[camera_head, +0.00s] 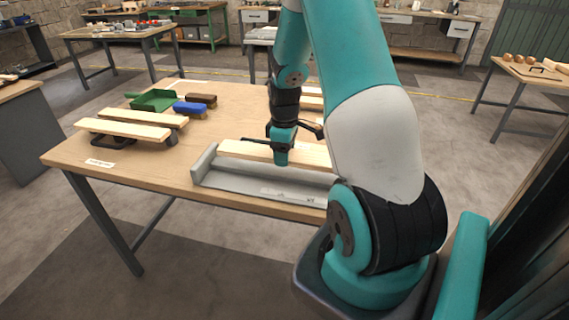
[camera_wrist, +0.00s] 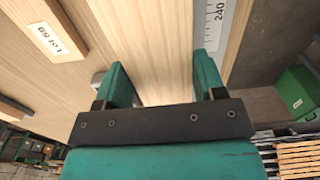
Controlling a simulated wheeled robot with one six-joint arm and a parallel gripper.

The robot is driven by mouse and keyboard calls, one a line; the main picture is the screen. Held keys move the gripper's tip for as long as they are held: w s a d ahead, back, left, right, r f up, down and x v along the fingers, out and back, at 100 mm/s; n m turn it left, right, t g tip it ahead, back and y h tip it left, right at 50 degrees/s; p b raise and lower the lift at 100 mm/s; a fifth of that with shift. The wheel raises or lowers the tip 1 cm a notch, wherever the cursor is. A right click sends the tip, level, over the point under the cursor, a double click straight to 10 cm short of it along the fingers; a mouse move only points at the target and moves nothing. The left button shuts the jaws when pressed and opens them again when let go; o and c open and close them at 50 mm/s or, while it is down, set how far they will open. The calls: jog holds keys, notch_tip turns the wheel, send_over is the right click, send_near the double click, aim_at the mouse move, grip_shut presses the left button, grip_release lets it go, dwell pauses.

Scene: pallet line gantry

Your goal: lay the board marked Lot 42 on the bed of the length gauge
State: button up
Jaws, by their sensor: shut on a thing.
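My gripper (camera_head: 283,152) is shut on a pale board (camera_head: 245,151), which also shows between the fingers in the wrist view (camera_wrist: 150,45). No lot mark shows on this board. The length gauge (camera_head: 225,183) is a grey tray with a raised left end, near the table's front edge. The board runs lengthwise along the gauge's far side. I cannot tell whether it rests on the bed or hangs just above it. The gauge's scale (camera_wrist: 211,18), reading 240, lies right of the board in the wrist view. My arm hides the gauge's right end.
Another board bears a Lot 59 label (camera_wrist: 46,38). Two boards (camera_head: 122,130) lie across dark supports at the table's left. A green dustpan (camera_head: 153,99), blue brush (camera_head: 190,109) and brown block (camera_head: 202,98) lie behind them. More boards (camera_head: 312,102) show behind my arm.

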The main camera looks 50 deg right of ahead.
aim_at(284, 172)
jog(key=shift+f, duration=2.25)
jog(key=shift+f, duration=0.2)
jog(key=o, duration=1)
jog(key=shift+o, duration=0.2)
jog(key=shift+r, duration=0.15)
